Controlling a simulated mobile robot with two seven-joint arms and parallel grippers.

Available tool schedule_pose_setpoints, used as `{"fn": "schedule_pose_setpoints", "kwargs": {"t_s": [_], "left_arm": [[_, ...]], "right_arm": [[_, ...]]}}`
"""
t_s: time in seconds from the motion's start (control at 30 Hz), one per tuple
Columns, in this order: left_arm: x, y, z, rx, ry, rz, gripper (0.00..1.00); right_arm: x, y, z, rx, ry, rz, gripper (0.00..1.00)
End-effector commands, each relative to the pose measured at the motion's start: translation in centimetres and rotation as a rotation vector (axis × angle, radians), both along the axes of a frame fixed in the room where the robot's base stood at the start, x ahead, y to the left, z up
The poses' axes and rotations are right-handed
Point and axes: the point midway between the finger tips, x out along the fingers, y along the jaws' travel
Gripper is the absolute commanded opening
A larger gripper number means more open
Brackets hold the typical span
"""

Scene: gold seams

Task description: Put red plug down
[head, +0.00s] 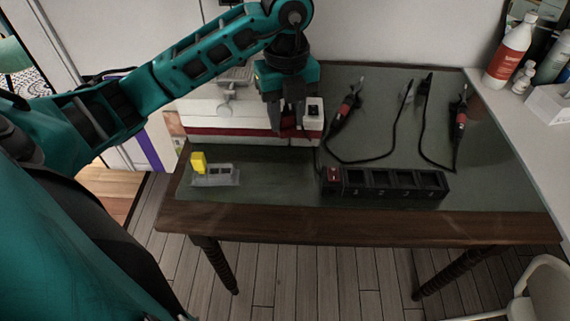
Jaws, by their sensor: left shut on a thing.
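My left gripper (291,118) reaches down over the back left of the table, its fingers shut on a dark red thing (288,131), which looks like the red plug. The fingers hide most of it. It is in front of a white case with a red band (230,122), and I cannot tell whether it touches the case or the table. A black power strip (395,192) with a red switch (333,174) lies at the front middle of the table. My right gripper is not in view.
A yellow block (198,161) stands at a grey holder (218,177) on the front left. Black-and-red tools (343,110) (460,118) with black cables lie at the back right. Bottles (511,48) stand on the white counter. The table (275,175) is bare between holder and strip.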

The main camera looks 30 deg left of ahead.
Motion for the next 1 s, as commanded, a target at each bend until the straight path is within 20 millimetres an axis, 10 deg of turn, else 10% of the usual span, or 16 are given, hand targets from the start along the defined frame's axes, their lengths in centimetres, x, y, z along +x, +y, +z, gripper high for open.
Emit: {"fn": "schedule_pose_setpoints", "kwargs": {"t_s": [0.3,1.0], "left_arm": [[0.0,0.0,-8.0,-0.001,0.002,0.001,0.00],[0.1,0.0,-13.9,0.000,-0.002,-0.001,0.00]], "right_arm": [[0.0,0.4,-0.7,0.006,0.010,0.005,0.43],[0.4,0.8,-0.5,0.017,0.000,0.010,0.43]]}}
